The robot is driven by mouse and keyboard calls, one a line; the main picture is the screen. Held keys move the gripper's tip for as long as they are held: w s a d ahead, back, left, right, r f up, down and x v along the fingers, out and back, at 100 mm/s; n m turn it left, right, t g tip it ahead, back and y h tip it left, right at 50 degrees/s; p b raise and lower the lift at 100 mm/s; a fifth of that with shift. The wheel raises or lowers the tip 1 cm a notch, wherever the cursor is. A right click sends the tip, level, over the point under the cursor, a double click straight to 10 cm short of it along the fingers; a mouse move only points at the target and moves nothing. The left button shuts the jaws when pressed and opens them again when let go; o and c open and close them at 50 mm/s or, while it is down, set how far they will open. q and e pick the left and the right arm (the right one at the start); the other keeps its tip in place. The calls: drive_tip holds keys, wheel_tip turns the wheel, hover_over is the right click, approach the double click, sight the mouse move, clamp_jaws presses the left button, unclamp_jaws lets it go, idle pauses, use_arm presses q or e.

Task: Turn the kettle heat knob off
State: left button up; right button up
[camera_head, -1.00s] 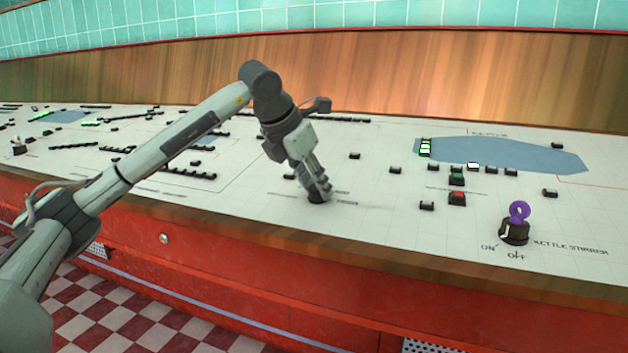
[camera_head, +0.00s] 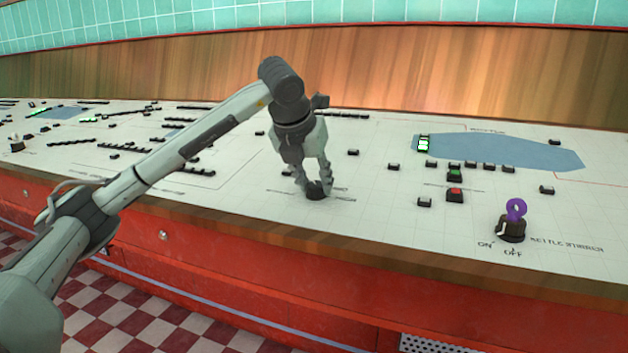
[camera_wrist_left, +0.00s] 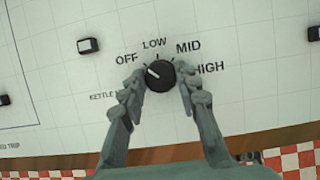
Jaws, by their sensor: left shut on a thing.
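The kettle heat knob (camera_wrist_left: 160,77) is a round black dial on the white panel. OFF, LOW, MID and HIGH are printed around its upper side. Its white mark sits on the upper left and points towards OFF. In the head view the knob (camera_head: 316,193) is small and dark, partly hidden by my fingers. My left gripper (camera_head: 314,186) reaches down over it and is shut on it. In the left wrist view one finger of the gripper (camera_wrist_left: 160,80) is on each side of the knob. My right gripper is not in view.
A blue panel shape (camera_head: 510,150), a green button (camera_head: 454,175) and a red button (camera_head: 455,194) lie beyond. A wooden edge (camera_head: 260,235) runs along the front.

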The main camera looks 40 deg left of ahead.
use_arm(q)
drive_tip(key=o, duration=1.2)
drive_tip(key=shift+c, duration=0.2)
drive_tip(key=shift+r, duration=0.15)
drive_tip(key=v, duration=1.1)
drive_tip(key=shift+s+r, duration=0.25)
drive_tip(key=shift+r, duration=0.05)
drive_tip(key=shift+d+f, duration=0.1)
drive_tip(key=shift+d, duration=0.05)
